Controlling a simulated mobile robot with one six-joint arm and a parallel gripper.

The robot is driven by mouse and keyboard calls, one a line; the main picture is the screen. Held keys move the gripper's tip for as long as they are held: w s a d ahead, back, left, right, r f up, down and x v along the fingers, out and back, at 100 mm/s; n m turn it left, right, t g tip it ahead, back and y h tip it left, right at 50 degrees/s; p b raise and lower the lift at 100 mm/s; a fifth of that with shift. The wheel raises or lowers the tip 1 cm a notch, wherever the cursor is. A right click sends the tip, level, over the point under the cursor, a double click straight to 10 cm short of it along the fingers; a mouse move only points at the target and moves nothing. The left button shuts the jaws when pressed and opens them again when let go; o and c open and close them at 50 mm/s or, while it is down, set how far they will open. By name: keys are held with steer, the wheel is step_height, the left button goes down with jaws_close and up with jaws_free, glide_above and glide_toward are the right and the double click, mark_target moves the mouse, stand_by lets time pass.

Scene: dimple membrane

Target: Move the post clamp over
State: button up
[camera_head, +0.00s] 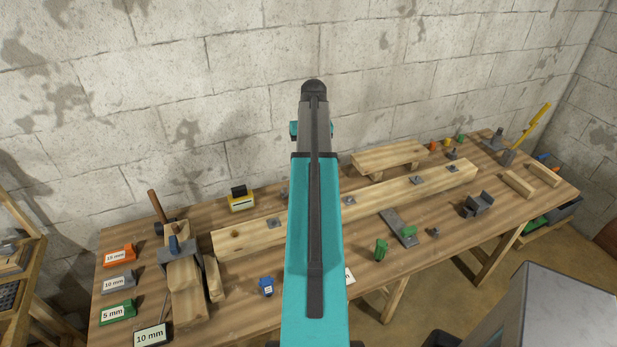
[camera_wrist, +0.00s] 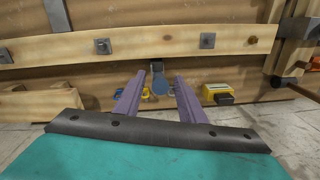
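No part is labelled as the post clamp, so I cannot be sure which one it is. A grey bracket with a blue knob (camera_head: 178,248) sits across a wooden post (camera_head: 186,290) at the left of the bench. A grey U-shaped bracket (camera_head: 478,204) lies at the right. My gripper (camera_wrist: 159,86) is open in the wrist view, its two purple-grey fingers apart. A small grey and blue part (camera_wrist: 159,78) shows between the fingers, beyond them; nothing appears gripped. In the head view my arm hides the fingers and the bench's middle.
A long beam with square plates (camera_head: 400,187) runs along the bench, also across the wrist view (camera_wrist: 150,42). A yellow box (camera_head: 241,200) stands near the wall and shows in the wrist view (camera_wrist: 217,94). Labelled blocks (camera_head: 118,283) line the left edge. Green parts (camera_head: 381,250) stand in front.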

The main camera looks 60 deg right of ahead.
steer(key=shift+a+f+b, duration=0.1)
steer(key=shift+f+b, duration=1.15)
steer(key=shift+f, duration=1.2)
steer(key=shift+c, duration=0.4)
jaws_close()
